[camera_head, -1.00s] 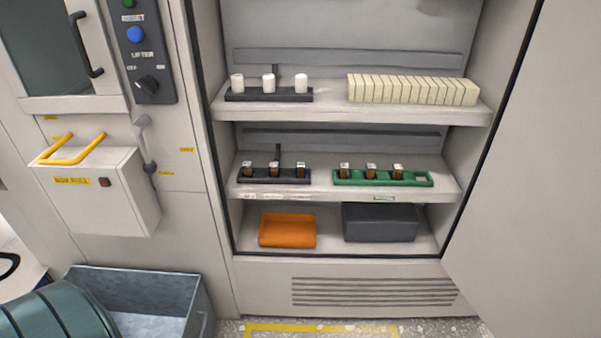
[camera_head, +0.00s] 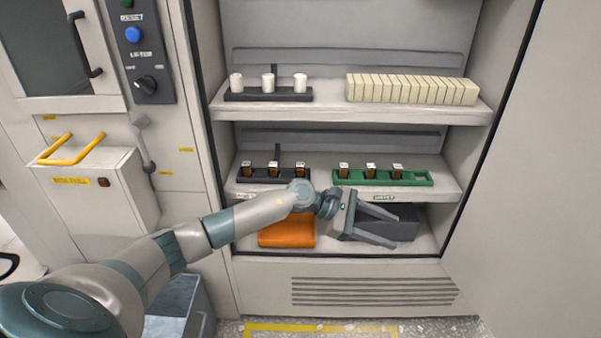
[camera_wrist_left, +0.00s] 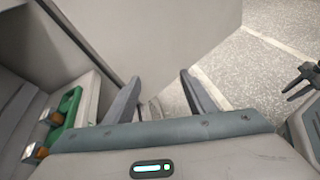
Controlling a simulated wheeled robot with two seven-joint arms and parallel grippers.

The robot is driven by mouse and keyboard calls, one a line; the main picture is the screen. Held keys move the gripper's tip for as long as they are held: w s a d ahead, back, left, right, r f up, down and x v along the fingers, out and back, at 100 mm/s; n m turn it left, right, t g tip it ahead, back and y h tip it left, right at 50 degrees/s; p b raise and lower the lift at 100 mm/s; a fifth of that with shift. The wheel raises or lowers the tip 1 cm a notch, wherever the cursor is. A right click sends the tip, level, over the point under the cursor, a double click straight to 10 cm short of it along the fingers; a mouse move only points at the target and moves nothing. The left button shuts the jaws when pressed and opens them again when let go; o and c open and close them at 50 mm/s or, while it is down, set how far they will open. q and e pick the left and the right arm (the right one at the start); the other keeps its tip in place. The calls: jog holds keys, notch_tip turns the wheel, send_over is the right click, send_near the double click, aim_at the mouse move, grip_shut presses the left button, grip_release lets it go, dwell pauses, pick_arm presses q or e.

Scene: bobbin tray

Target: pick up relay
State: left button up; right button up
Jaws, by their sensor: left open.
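Small brown relay-like blocks with pale tops stand on the middle shelf: several in all, some in a black rack (camera_head: 290,180) at left, such as this relay (camera_head: 274,171), and three in a green tray (camera_head: 425,180) at right, such as this relay (camera_head: 371,171). The green tray also shows in the left wrist view (camera_wrist_left: 68,106). My left gripper (camera_head: 396,229) is open and empty in front of the lower shelf, below and in front of the green tray, fingers pointing right. A dark gripper, apparently my right (camera_wrist_left: 300,82), shows at the wrist view's right edge; its opening is unclear.
White cylinders (camera_head: 268,81) and a cream block row (camera_head: 410,89) stand on the upper shelf. An orange bin (camera_head: 285,235) and a dark grey box (camera_head: 405,222), both partly hidden by my arm, sit below. The cabinet door (camera_head: 530,200) stands at right.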

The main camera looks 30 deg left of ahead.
aim_at(300, 172)
pick_arm(q)
jog(key=a+r+m+y, duration=0.4)
jog(key=a+r, duration=0.1)
jog(key=a, duration=0.5)
jog(key=w+a+r+m+y, duration=0.1)
jog(key=a+r+m+y, duration=0.4)
jog(key=a, duration=0.6)
jog(key=w+a+r+m+y, duration=0.1)
jog(key=a+r+m+y, duration=0.3)
jog(key=a, duration=0.6)
jog(key=shift+a+r+m+y, duration=0.15)
jog(key=shift+r+m+y, duration=0.25)
jog(key=shift+r+y, duration=0.2)
pick_arm(e)
jog(key=shift+s+f, duration=0.15)
jog(key=shift+s, duration=0.35)
pick_arm(q)
jog(key=shift+w+f, duration=0.1)
pick_arm(e)
jog(key=shift+w, duration=0.1)
